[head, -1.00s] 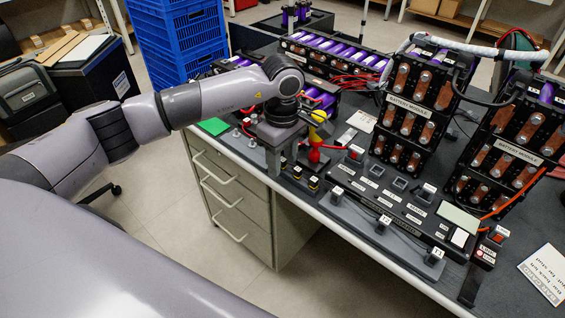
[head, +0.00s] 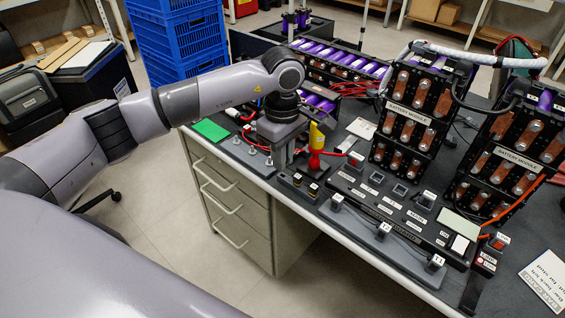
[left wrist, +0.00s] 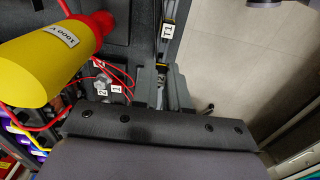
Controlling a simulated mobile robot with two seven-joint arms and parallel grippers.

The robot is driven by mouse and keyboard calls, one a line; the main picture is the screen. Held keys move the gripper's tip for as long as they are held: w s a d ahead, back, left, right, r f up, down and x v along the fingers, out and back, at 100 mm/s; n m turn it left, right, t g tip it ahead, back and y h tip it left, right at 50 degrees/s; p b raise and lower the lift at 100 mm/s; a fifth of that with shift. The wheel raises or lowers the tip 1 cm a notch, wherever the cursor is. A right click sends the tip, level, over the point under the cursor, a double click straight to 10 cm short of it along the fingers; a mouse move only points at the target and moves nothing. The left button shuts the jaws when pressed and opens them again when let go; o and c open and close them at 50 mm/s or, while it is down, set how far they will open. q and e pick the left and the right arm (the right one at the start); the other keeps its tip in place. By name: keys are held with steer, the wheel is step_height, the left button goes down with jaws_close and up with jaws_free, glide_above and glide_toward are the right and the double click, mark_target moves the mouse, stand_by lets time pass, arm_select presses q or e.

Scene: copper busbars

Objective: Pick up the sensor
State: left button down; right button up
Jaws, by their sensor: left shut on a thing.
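My left gripper (head: 284,163) hangs down over the front left of the bench, beside a yellow and red tool. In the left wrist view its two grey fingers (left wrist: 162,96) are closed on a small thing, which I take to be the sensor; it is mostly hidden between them. Small knobs with red leads (head: 252,150) stand to the left of the gripper; in the left wrist view numbered tags lie by red wires (left wrist: 112,84). My right gripper is in neither view.
The yellow and red tool (head: 316,140) stands close right of the gripper and fills the wrist view's upper left (left wrist: 45,60). A labelled panel (head: 390,205) runs along the front edge. Battery modules (head: 408,120) rise behind it. A green pad (head: 210,130) lies left.

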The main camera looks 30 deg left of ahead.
arm_select(q)
step_height(320, 180, up, 17)
steer(key=shift+r+p, duration=0.2)
steer(key=shift+p, duration=0.1)
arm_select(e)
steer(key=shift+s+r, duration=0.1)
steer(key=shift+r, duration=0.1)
arm_select(q)
step_height(320, 180, up, 3)
steer(key=p, duration=0.2)
steer(key=shift+p, duration=0.35)
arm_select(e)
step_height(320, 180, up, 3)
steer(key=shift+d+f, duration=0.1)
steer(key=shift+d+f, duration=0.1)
arm_select(q)
step_height(320, 180, up, 10)
steer(key=p, duration=0.8)
steer(key=shift+f+p, duration=0.15)
steer(key=shift+p, duration=0.2)
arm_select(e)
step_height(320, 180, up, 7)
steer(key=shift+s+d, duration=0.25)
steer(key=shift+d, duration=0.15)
